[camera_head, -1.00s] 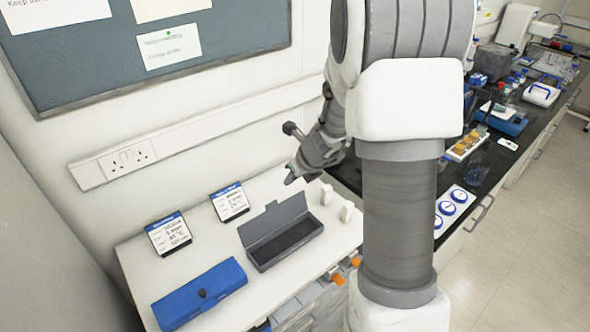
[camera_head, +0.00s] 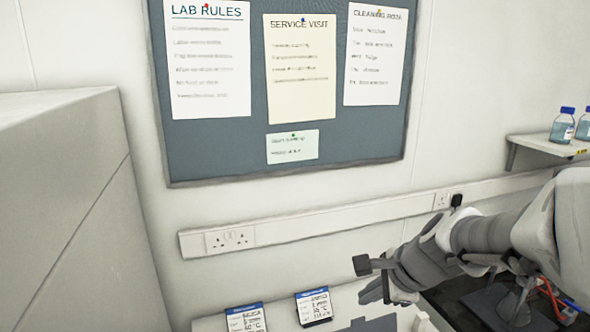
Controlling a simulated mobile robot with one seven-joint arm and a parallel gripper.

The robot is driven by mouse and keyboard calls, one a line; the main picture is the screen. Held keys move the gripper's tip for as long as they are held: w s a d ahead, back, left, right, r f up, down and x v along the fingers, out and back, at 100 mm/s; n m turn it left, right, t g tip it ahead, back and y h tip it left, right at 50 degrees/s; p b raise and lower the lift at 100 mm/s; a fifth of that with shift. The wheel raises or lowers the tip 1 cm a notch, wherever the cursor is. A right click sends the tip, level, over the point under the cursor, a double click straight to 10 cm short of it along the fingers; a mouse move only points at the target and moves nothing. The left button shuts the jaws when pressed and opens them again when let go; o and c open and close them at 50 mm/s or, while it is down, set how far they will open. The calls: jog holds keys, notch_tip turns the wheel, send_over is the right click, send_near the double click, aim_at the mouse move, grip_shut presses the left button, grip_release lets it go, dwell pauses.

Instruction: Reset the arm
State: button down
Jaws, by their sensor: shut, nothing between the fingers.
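My gripper (camera_head: 388,292) is at the lower right of the head view, at the end of my grey and white arm, which reaches in from the right edge. It is shut and holds nothing. It hangs in front of the wall, over the right part of the white bench top (camera_head: 345,317).
Two small label cards, a left one (camera_head: 246,318) and a right one (camera_head: 314,306), stand on the bench. A noticeboard (camera_head: 225,150) and a socket strip (camera_head: 300,229) are on the wall. A shelf (camera_head: 548,145) with bottles is at right. A tall grey cabinet (camera_head: 75,200) fills the left.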

jog(key=s+r+n+h+b, duration=0.2)
jog(key=s+n+h+b, duration=0.1)
jog(key=s+n, duration=1.3)
jog(key=shift+s+d+n, duration=0.2)
jog(key=shift+s+n, duration=0.1)
jog(key=shift+n, duration=0.8)
